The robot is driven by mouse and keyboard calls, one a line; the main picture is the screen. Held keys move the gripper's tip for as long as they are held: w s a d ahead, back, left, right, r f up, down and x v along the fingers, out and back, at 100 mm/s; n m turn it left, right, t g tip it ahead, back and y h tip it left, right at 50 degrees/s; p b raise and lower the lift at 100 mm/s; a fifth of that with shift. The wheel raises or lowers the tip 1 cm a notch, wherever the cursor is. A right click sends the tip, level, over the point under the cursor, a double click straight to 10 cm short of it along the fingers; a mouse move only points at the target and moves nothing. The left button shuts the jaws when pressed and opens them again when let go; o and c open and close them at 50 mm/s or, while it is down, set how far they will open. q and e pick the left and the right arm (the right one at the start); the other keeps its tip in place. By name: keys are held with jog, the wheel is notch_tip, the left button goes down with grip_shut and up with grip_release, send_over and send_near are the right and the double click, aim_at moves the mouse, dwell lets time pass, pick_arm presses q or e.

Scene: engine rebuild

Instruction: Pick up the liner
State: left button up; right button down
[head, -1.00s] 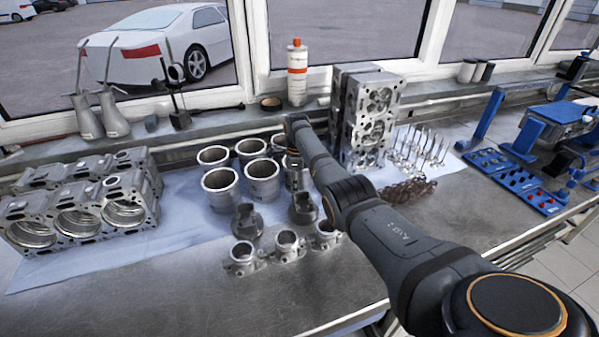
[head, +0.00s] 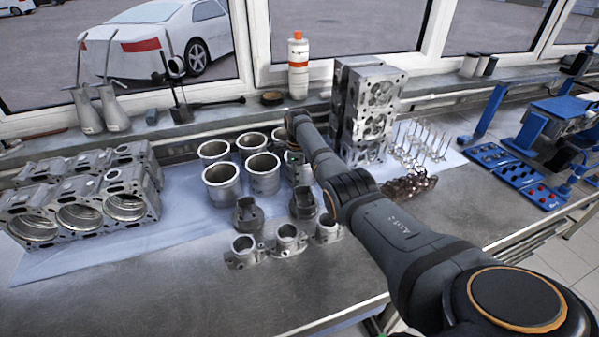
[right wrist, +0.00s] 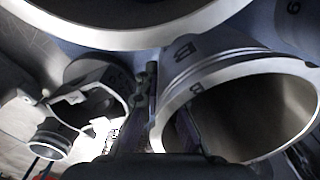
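Several grey metal cylinder liners stand upright on a blue sheet in mid-table. In the head view the front left liner (head: 222,187) and the front middle one (head: 262,176) show clearly. Another liner (head: 301,171) is partly hidden by my right wrist and gripper (head: 292,158). In the right wrist view a liner marked B (right wrist: 200,65) has its open mouth towards the camera. My right gripper (right wrist: 170,108) has one finger outside its wall and one within its mouth, apart from each other. Whether they touch the wall is unclear. My left gripper is out of view.
Pistons (head: 249,214) and several connecting-rod parts (head: 244,250) stand in front of the liners. An engine block (head: 105,205) lies left; a cylinder head stack (head: 368,110), valves and a brown crankshaft-like part (head: 410,187) are right. The front table edge is clear.

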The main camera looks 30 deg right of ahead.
jog(key=shift+r, duration=0.15)
jog(key=shift+r, duration=0.25)
jog(key=s+a+r+p, duration=0.1)
jog(key=r, duration=0.2)
jog(key=s+a+r+p, duration=0.1)
jog(key=r, duration=0.2)
jog(key=s+a+r+p, duration=0.1)
jog(key=r, duration=0.2)
jog(key=shift+s+a+r, duration=0.35)
jog(key=shift+s, duration=0.05)
jog(key=s+a+r+p, duration=0.2)
jog(key=s+a+p, duration=0.4)
jog(key=p, duration=0.4)
jog(key=shift+s+r+p, duration=0.2)
jog(key=shift+r+p, duration=0.1)
jog(key=shift+p, duration=0.1)
jog(key=shift+f, duration=0.1)
